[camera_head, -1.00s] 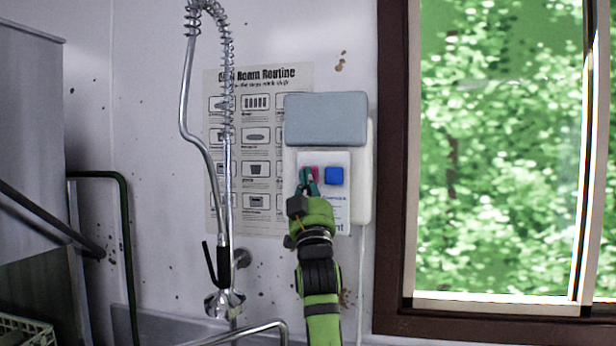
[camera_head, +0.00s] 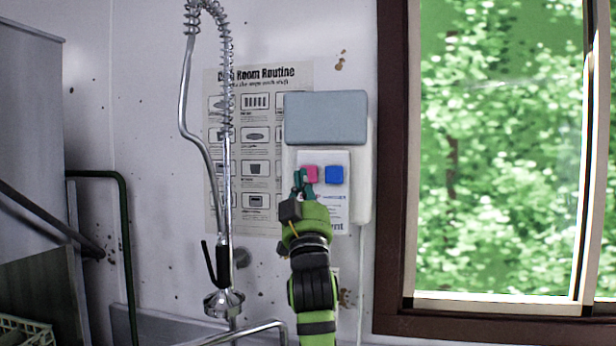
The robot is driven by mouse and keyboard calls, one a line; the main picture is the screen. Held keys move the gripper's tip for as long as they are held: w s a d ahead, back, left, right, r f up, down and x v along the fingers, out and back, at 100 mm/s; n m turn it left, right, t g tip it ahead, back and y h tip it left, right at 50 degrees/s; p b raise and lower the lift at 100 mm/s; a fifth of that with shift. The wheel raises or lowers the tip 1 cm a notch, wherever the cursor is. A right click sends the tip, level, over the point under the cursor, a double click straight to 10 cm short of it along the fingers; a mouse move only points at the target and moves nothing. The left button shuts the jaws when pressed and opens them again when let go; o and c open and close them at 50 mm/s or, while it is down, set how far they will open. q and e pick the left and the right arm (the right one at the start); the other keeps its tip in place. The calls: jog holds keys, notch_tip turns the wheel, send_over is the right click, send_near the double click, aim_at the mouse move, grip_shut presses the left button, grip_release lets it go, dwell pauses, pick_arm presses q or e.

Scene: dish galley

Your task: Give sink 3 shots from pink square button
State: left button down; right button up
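The pink square button (camera_head: 310,174) sits on the white panel of the wall dispenser (camera_head: 362,190), beside a blue square button (camera_head: 334,175). My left gripper (camera_head: 302,182) is in front of the panel, at the lower left of the pink button, with its fingertips overlapping the button's lower left edge in the picture. Whether they touch it cannot be told. The gripper looks narrow, but its finger gap is not clear. The sink (camera_head: 160,326) shows only as a grey rim at the bottom. My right gripper is not in view.
A spring-hose tap (camera_head: 227,170) hangs left of the dispenser, before a wall poster (camera_head: 254,80). A curved metal pipe (camera_head: 250,329) is below. A dark-framed window (camera_head: 392,200) stands to the right. A green pipe (camera_head: 127,230) is at left.

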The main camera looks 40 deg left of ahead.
pick_arm(q)
jog(key=shift+s+d, duration=0.35)
jog(key=shift+s, duration=0.25)
jog(key=shift+s+d, duration=0.3)
jog(key=shift+s, duration=0.3)
